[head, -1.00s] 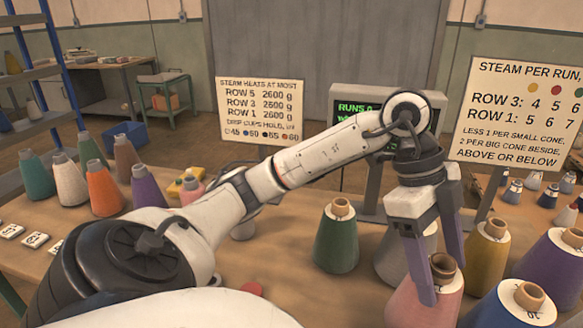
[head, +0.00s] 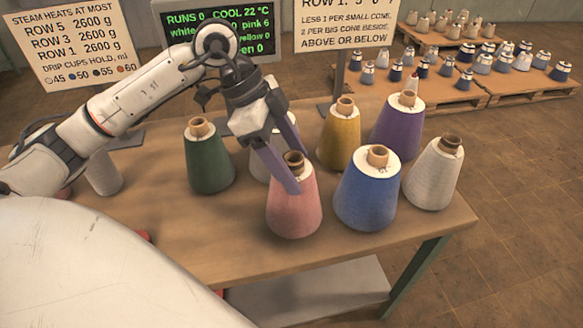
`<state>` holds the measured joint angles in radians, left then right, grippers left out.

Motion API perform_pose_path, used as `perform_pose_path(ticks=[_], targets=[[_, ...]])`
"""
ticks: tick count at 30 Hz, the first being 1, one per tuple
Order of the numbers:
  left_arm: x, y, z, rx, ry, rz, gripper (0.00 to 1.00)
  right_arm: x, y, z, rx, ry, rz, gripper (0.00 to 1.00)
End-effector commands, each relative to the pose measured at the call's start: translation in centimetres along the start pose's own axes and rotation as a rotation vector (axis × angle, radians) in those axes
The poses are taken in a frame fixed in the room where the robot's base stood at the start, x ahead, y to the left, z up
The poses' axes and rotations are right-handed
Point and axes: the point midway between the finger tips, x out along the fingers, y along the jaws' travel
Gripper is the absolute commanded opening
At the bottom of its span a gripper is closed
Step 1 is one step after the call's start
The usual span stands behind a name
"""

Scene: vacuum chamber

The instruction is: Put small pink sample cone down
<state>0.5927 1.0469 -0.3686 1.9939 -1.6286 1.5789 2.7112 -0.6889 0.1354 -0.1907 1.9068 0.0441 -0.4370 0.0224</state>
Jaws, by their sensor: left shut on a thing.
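The pink sample cone (head: 293,208) has a brown tube top and stands upright at the front of the wooden table (head: 190,270). My left gripper (head: 292,172) comes down from above with its purple fingers at the cone's top, shut on it. The cone's base appears at table level, but I cannot tell whether it bears on the wood. My right gripper is not in view.
A blue cone (head: 366,195) stands close to its right, with a white cone (head: 434,175) beyond. Green (head: 209,160), yellow (head: 339,138) and purple (head: 397,125) cones stand around and behind.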

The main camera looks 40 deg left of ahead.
Motion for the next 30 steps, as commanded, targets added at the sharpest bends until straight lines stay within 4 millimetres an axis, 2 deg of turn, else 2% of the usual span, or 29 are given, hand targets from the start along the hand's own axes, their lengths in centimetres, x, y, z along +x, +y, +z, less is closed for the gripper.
perform_pose_path(ticks=[4,11,12,15,25,30], targets=[[1.6,-0.1,0.8,0.0,0.003,-0.001,0.26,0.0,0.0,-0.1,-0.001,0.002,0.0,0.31],[1.9,-0.1,0.9,0.001,0.003,-0.002,0.26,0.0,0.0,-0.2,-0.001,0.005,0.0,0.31],[2.0,-0.1,1.0,0.0,0.0,0.0,0.66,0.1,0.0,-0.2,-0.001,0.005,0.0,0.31],[2.0,-0.1,1.0,0.0,0.0,0.001,0.83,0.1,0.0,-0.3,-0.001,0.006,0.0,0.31],[1.7,-0.1,1.0,0.001,0.001,-0.001,0.84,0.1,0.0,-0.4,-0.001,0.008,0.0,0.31],[-0.3,-0.2,1.0,0.001,0.0,-0.005,0.84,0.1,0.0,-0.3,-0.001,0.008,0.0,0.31]])
